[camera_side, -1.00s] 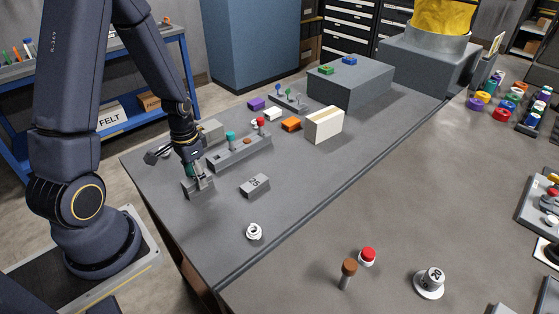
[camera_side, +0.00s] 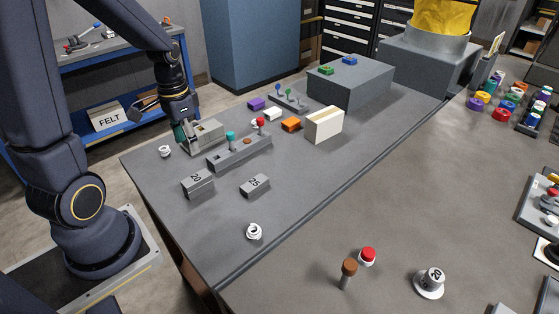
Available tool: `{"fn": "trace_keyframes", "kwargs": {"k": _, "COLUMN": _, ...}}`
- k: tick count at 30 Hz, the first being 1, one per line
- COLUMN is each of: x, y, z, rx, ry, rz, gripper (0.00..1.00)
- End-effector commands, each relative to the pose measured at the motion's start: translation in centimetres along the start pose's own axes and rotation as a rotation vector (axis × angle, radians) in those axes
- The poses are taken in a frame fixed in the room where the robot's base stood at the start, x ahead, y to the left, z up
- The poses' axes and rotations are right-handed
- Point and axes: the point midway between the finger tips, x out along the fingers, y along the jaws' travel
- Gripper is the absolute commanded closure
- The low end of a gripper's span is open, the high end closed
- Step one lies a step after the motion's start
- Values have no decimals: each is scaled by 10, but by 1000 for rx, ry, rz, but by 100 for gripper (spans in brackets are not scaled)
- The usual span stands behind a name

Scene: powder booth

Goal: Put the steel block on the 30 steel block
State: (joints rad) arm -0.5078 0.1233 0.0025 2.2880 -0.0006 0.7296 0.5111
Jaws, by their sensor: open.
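A grey steel block (camera_side: 197,184) stands on the left of the table, with a number on top that looks like 20 or 30. A second grey steel block (camera_side: 255,185), marked 25, lies to its right with a clear gap between them. My gripper (camera_side: 190,148) is open and low at the left end of a pale grey box-like block (camera_side: 208,132), farther back. The gripper's fingers partly cover that end. I cannot tell whether they touch it. Nothing shows on top of the numbered blocks.
A grey rack (camera_side: 240,152) with coloured knobs stands between the pale block and the numbered blocks. White rings lie at the left (camera_side: 165,151) and front (camera_side: 254,231). A cream box (camera_side: 323,125) stands behind.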

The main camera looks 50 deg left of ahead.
Motion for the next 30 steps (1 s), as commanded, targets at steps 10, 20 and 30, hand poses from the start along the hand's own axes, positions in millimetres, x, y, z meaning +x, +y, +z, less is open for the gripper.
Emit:
{"fn": "trace_keyframes", "kwargs": {"k": 10, "x": -88, "y": 73, "z": 4, "rx": 13, "ry": 229, "rz": -63, "gripper": 38}}
{"fn": "trace_keyframes", "kwargs": {"k": 20, "x": -139, "y": 137, "z": 46, "rx": 4, "ry": 476, "rz": -8, "gripper": 38}}
{"fn": "trace_keyframes", "kwargs": {"k": 30, "x": -141, "y": 140, "z": 50, "rx": -1, "ry": 491, "rz": 1, "gripper": 38}}
